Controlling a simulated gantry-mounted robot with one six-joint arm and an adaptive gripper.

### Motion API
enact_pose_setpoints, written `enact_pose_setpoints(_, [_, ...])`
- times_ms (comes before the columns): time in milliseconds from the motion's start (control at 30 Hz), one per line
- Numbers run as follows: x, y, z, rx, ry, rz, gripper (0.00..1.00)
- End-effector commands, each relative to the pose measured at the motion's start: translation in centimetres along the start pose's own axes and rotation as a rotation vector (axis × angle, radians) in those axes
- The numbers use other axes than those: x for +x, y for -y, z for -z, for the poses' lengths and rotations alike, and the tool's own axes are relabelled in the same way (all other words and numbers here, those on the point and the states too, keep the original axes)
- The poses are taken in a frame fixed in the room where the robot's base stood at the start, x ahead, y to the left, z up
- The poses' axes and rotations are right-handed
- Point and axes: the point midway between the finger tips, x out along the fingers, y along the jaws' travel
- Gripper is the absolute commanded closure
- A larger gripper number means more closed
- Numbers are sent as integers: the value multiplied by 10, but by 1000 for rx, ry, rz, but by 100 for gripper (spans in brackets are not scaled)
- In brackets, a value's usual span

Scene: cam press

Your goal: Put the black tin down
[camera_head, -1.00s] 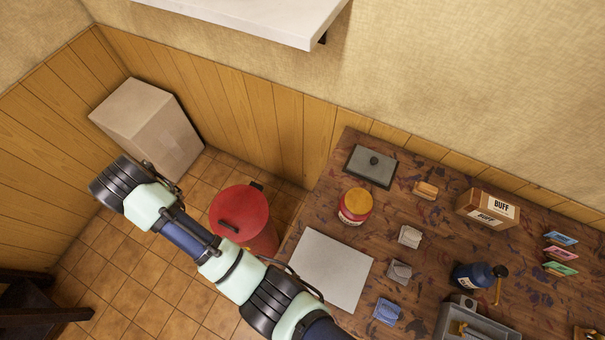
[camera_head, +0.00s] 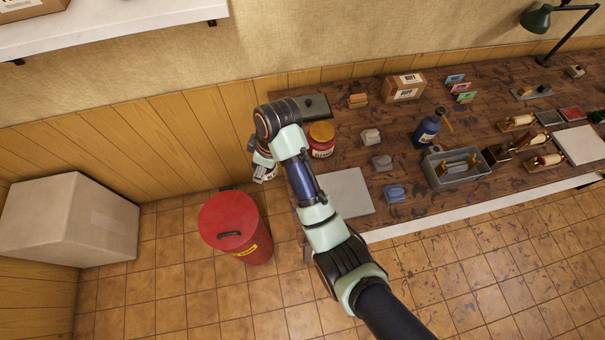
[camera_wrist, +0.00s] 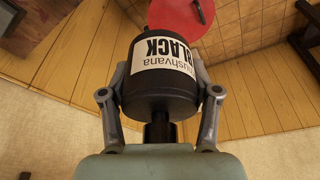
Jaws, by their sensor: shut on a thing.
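The black tin (camera_wrist: 160,98) has a white label reading "BLACK" and fills the middle of the wrist view. My gripper (camera_wrist: 160,85) is shut on it, one finger on each side. In the head view my gripper (camera_head: 264,172) hangs beside the left end of the workbench (camera_head: 405,205), above and behind the red bin. The tin is mostly hidden there by my arm; only a pale patch shows near the gripper.
A red lidded bin (camera_head: 229,220) stands on the tiles. On the bench are a red tin with a yellow lid (camera_head: 321,140), a grey sheet (camera_head: 350,190), a dark slab (camera_head: 316,107), cloths, a blue bottle (camera_head: 427,130) and a grey tray (camera_head: 457,168). A white shelf (camera_head: 110,25) overhangs upper left.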

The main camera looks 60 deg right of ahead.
Motion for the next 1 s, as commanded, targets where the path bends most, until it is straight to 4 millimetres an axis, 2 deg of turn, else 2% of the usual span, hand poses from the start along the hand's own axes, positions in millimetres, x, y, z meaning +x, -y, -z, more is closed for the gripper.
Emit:
enact_pose_setpoints(33, [-7,-22,-24,-5,-3,2,87])
enact_pose_setpoints(100, [-15,-44,-52,-30,-8,9,87])
enact_pose_setpoints(233, [-27,-70,-94,-70,-18,19,87])
enact_pose_setpoints(367, [-34,-81,-114,-94,-25,23,87])
enact_pose_setpoints(533, [-32,-82,-119,-102,-26,25,87])
enact_pose_setpoints(633, [-12,-82,-124,-101,-26,25,87])
enact_pose_setpoints(767, [30,-82,-136,-101,-26,25,87])
enact_pose_setpoints(833, [41,-82,-139,-100,-25,28,87])
enact_pose_setpoints(1000, [88,-82,-152,-100,-25,29,87])
